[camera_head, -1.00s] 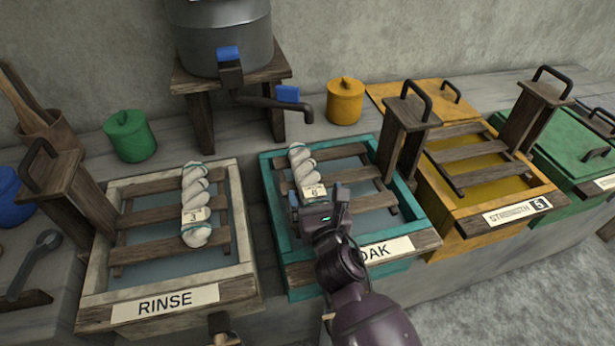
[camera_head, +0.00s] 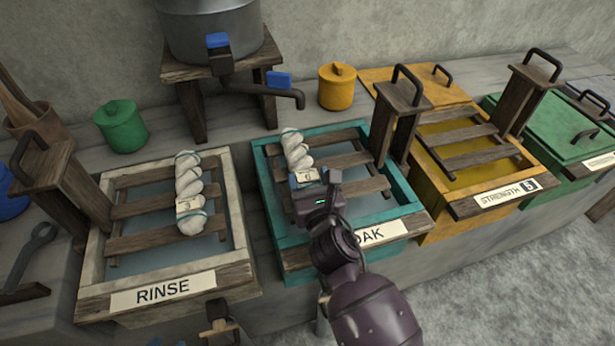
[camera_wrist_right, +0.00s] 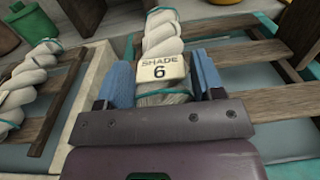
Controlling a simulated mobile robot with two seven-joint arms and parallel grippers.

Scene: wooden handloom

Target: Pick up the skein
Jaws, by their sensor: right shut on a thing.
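A white twisted skein with a tag reading 6 (camera_head: 297,148) lies over the slats of the teal soak bath (camera_head: 265,215). My right gripper (camera_head: 313,180) is shut on the near end of this skein, just below the tag. In the right wrist view the same skein (camera_wrist_right: 162,38) runs between the blue finger pads, and its tag reads "SHADE 6". I cannot tell whether the skein is clear of the slats. A second white skein, tagged 3 (camera_head: 189,185), lies on the slats of the rinse bath (camera_head: 91,255).
A wooden block with a black handle (camera_head: 398,115) stands at the soak bath's right side. A metal tank (camera_head: 210,30) with a tap stands behind. A yellow bath (camera_head: 440,222) and a green lidded bath (camera_head: 555,130) are to the right. A green jar (camera_head: 121,127) stands at back left.

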